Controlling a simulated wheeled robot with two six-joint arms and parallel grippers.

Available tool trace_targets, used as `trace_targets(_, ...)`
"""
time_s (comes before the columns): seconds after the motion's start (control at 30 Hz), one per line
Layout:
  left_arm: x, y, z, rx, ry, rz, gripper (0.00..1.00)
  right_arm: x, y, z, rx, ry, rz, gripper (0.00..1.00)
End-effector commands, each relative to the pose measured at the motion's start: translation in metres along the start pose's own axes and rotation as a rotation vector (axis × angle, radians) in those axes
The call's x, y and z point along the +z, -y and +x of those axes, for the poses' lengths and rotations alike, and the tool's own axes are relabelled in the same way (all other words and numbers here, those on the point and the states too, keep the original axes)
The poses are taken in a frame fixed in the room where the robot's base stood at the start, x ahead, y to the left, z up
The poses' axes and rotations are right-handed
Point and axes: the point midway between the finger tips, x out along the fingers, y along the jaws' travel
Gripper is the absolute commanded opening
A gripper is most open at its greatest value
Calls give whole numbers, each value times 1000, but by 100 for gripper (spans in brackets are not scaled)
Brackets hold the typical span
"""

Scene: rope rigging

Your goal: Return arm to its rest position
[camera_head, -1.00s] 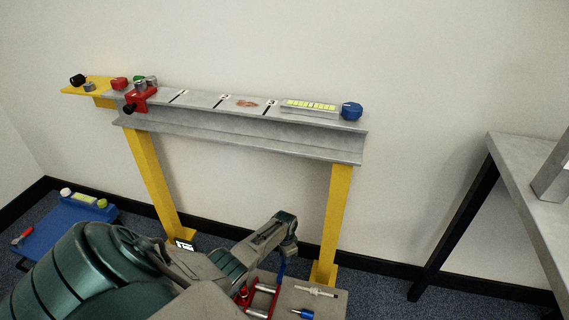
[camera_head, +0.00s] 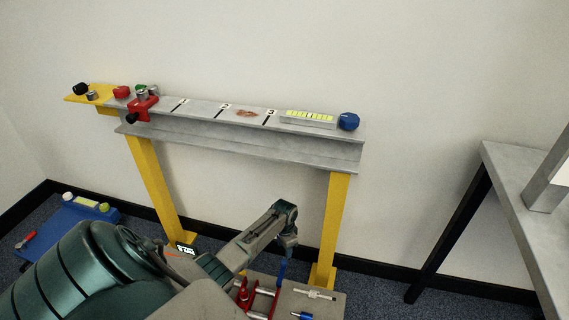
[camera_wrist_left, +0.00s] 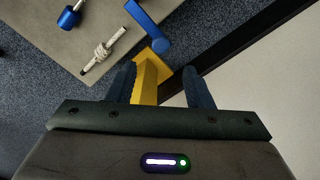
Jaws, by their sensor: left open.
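My left arm comes in from the lower left, and my left gripper (camera_head: 288,240) is at its end, pointing down above the low grey surface (camera_head: 335,302). In the left wrist view my left gripper (camera_wrist_left: 158,66) has its two dark fingers spread apart, with nothing held between them. The yellow post foot (camera_wrist_left: 148,82) shows behind the gap. A blue bar-like piece (camera_wrist_left: 148,28) lies beyond the fingertips. My right gripper is not in view.
A grey beam (camera_head: 240,145) on yellow posts (camera_head: 334,225) stands by the wall. The low surface holds a red frame (camera_head: 258,298), a knotted white rope piece (camera_head: 314,293) and a blue cylinder (camera_head: 302,315). A table (camera_head: 515,185) stands right; a blue tray (camera_head: 60,230) lies left.

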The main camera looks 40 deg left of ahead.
Motion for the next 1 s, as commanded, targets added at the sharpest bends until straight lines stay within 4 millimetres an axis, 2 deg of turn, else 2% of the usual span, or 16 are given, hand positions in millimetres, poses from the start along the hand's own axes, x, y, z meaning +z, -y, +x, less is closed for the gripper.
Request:
trace_targets(0.03,0,1,-9,-1,-1,0,46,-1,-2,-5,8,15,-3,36)
trace_targets(0.2,0,0,-22,0,0,0,46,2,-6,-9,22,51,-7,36)
trace_targets(0.83,0,-1,-23,0,0,1,46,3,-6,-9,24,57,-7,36)
trace_targets(0.93,3,-11,-22,-7,-5,7,46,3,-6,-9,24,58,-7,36)
trace_targets(1.0,8,-27,-21,-17,-14,14,46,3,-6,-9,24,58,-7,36)
